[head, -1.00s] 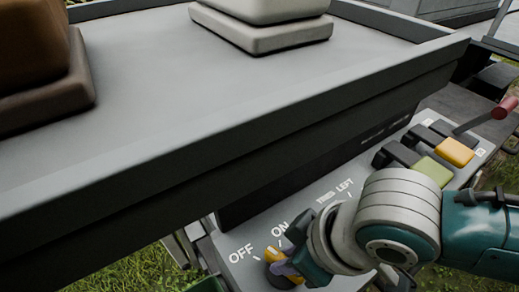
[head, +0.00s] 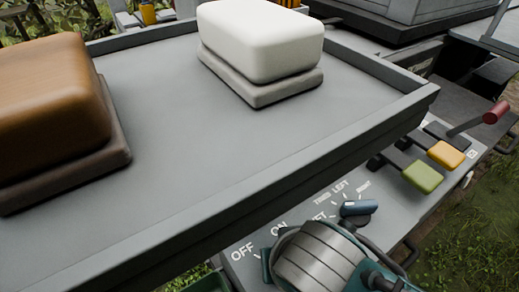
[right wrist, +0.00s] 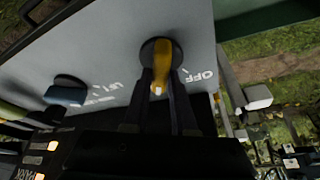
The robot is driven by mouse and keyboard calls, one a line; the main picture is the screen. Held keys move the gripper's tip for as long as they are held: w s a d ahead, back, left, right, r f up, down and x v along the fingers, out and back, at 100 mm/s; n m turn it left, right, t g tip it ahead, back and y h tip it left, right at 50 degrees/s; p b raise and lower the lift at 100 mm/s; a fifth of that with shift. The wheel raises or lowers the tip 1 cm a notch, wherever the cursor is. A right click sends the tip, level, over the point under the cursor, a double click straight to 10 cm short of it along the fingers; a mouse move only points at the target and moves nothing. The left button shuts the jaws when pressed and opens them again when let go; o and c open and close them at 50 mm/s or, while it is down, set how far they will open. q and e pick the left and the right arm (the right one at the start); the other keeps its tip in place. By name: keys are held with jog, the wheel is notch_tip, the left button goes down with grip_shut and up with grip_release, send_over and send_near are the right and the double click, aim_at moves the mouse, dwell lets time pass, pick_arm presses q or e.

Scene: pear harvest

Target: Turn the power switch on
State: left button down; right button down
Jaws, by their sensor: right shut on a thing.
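The power switch is a yellow knob (right wrist: 161,62) on a round dark base in the grey panel. In the right wrist view its pale tip faces down the picture, left of the OFF label (right wrist: 201,75). My right gripper (right wrist: 160,82) is shut on the knob, with one dark finger on each side. The ON label is not readable in that view. In the head view the OFF label (head: 242,250) and ON label (head: 279,228) show, but my right wrist hides the knob and fingertips. My left gripper is in neither view.
A grey tray (head: 190,165) with a raised rim overhangs the panel, bearing a brown block (head: 50,95) and a white block (head: 262,40). A blue knob (head: 360,207), green lever (head: 422,176), yellow lever (head: 446,154) and red-handled lever (head: 496,111) stand to the right.

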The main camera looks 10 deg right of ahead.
jog(key=shift+m, duration=0.3)
dwell(0.4)
jog(key=c, duration=0.7)
grip_release()
jog(key=shift+s+r, duration=0.15)
jog(key=shift+r, duration=0.35)
jog(key=shift+p+v, duration=1.1)
jog(key=shift+v, duration=3.35)
jog(key=shift+s+a, duration=0.1)
